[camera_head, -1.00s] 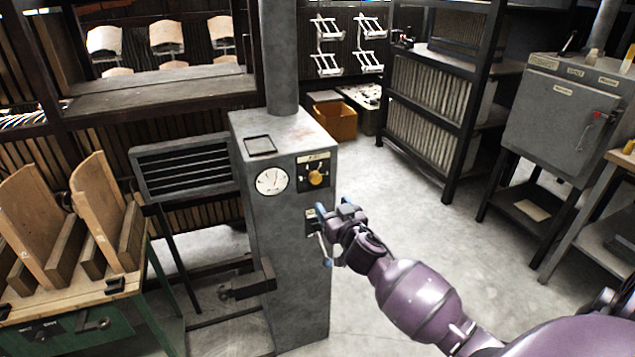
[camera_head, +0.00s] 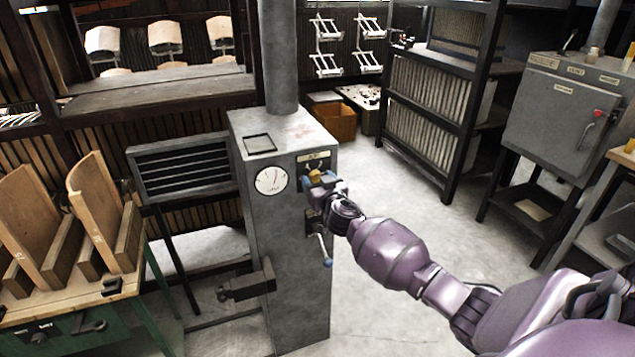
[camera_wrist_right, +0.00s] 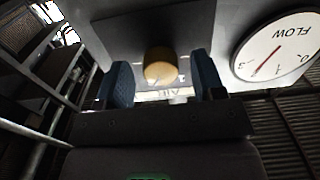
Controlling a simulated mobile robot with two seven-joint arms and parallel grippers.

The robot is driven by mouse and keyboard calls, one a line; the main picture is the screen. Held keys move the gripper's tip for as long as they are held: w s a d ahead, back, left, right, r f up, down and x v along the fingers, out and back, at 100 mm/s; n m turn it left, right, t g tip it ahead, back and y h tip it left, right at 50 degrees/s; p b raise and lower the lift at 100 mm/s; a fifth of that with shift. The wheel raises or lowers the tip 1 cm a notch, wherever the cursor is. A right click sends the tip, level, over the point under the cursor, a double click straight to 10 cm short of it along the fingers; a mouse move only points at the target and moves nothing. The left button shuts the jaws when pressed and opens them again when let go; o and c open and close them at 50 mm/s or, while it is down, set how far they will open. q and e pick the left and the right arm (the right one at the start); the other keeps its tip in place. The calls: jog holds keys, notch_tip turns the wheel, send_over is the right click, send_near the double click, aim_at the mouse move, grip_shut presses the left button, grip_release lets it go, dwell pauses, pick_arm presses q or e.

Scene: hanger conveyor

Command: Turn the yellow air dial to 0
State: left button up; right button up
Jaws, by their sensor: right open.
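The yellow air dial (camera_head: 315,175) is on the front face of a grey cabinet and is partly hidden by my right gripper in the head view. In the right wrist view the dial (camera_wrist_right: 158,63) shows as a round knob above an upside-down AIR label and a "1" mark. My right gripper (camera_head: 322,181) is open at the dial. In the wrist view its blue fingers (camera_wrist_right: 163,80) stand on either side of the dial, with gaps visible. Whether the fingertips reach past the knob's face, I cannot tell. The dial's exact setting is unclear. My left gripper is not in view.
A white FLOW gauge (camera_head: 271,180) is left of the dial on the grey cabinet (camera_head: 290,290). A lever with a blue tip (camera_head: 326,260) sticks out below my gripper. A slatted panel (camera_head: 185,167) stands left of the cabinet. Floor (camera_head: 420,240) to the right is clear.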

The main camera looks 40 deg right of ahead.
jog(key=shift+w, duration=0.1)
jog(key=shift+c, duration=0.3)
jog(key=c, duration=0.9)
jog(key=shift+o, duration=0.2)
